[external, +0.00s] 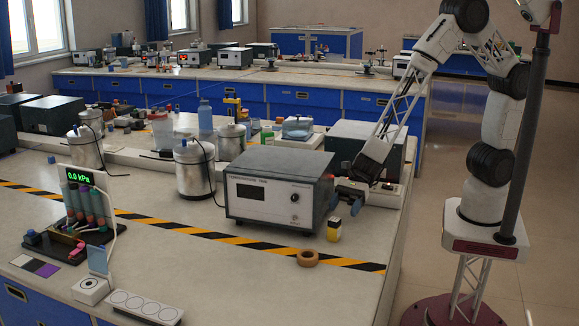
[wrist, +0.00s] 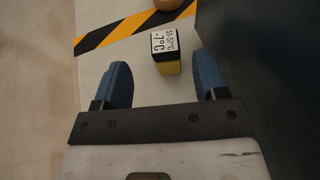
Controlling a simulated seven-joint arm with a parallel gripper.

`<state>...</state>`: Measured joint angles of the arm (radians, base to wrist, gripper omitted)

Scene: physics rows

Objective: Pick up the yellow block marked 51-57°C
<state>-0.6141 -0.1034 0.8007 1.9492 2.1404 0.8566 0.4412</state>
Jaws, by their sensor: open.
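The yellow block (external: 334,229) stands on the bench beside the right end of the grey instrument box. In the wrist view the block (wrist: 166,48) shows a white top label reading about 51-57°C, with black and yellow on its side. My gripper (external: 346,200) is above the bench, just above and behind the block in the external view. In the wrist view my gripper (wrist: 160,60) has its two blue fingers apart, and the block shows between and slightly beyond the fingertips. Nothing is held.
The grey instrument box (external: 279,190) stands close to my gripper's left in the external view. The bench's right edge is close by.

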